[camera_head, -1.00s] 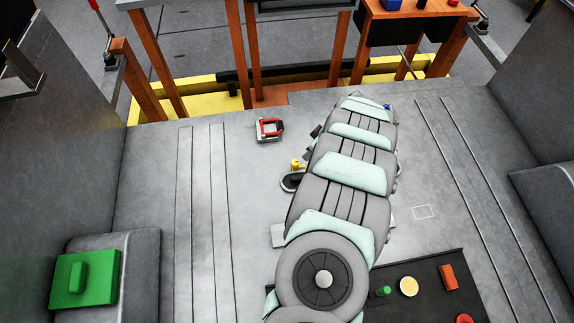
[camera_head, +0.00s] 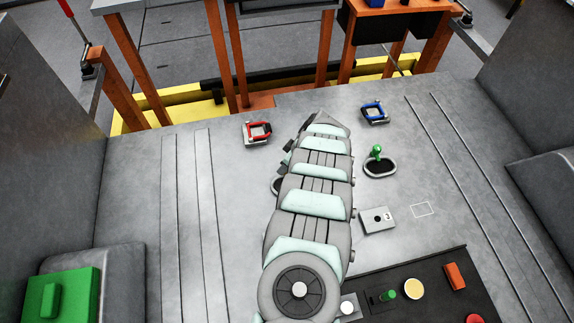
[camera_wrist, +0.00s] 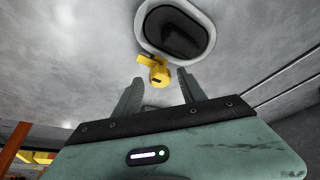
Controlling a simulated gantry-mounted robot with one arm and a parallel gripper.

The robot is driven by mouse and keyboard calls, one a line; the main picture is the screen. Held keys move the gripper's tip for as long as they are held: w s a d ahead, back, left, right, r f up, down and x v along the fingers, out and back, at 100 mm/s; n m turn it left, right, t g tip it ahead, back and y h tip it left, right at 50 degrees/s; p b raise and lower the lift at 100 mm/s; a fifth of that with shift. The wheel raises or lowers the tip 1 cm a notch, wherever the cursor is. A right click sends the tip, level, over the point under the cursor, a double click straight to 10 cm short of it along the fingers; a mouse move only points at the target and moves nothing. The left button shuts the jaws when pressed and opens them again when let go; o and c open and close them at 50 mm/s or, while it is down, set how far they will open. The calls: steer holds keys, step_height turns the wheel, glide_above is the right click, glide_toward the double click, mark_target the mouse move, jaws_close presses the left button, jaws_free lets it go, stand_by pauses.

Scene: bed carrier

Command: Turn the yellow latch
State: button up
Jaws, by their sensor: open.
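The yellow latch (camera_wrist: 157,70) shows in the wrist view, just beyond my fingertips, beside an oval dark recess with a pale rim (camera_wrist: 176,30). My gripper (camera_wrist: 158,88) is open, with its two fingers apart and the latch's end seen at the gap between them. I cannot tell from this view whether the fingers touch it. In the head view my arm hides the latch and most of its recess; only a bit of the rim (camera_head: 276,186) shows at the arm's left edge.
A red-handled latch (camera_head: 257,132) stands left of my arm. A blue-handled latch (camera_head: 375,111) and a green knob in an oval recess (camera_head: 378,152) stand to the right. A dark panel with buttons (camera_head: 440,280) lies at front right. A green box (camera_head: 62,295) sits at front left.

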steer(key=shift+c, duration=0.6)
steer(key=shift+f, duration=0.1)
jaws_close()
